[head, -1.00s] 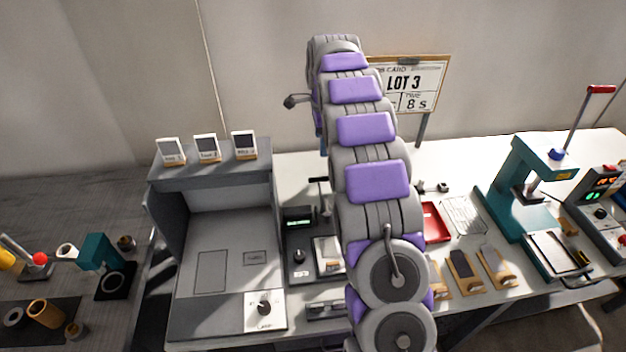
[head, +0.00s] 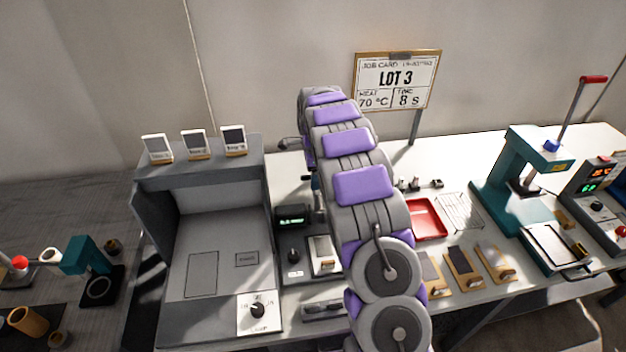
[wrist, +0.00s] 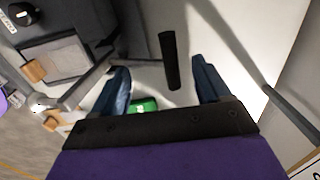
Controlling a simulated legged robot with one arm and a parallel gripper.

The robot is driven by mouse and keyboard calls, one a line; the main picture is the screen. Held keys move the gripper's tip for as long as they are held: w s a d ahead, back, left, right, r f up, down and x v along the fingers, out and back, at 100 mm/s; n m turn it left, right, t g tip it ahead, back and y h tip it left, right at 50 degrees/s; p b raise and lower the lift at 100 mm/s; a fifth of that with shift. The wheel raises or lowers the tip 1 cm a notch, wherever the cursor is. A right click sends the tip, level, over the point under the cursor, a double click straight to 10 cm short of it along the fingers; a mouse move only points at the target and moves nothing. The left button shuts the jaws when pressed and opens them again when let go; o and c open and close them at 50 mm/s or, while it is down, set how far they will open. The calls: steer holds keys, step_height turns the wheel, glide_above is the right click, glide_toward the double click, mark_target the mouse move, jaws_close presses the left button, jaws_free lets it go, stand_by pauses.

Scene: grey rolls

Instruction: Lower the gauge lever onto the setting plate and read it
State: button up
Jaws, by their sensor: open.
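The gauge is a dark grey unit with a green-lit display (head: 292,215), whose digits I cannot read. The display also shows in the wrist view (wrist: 143,105). The pale setting plate (head: 322,248) lies on the gauge's base, partly beside my arm; a flat plate with a wooden tab (wrist: 58,55) appears left in the wrist view. The gauge lever's black handle (wrist: 169,62) stands raised. My gripper (wrist: 160,68) is open, its blue fingers on either side of the handle, with gaps on both sides. In the head view, my arm hides most of the lever.
A grey booth with a lamp knob (head: 257,310) stands left of the gauge. A red tray (head: 428,218), wooden-handled plates (head: 463,268) and a teal press (head: 520,180) stand right. A job card (head: 395,80) reads LOT 3, 70 °C, 8 s.

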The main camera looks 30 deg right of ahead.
steer(key=shift+f, duration=0.85)
jaws_close()
steer(key=shift+r, duration=0.15)
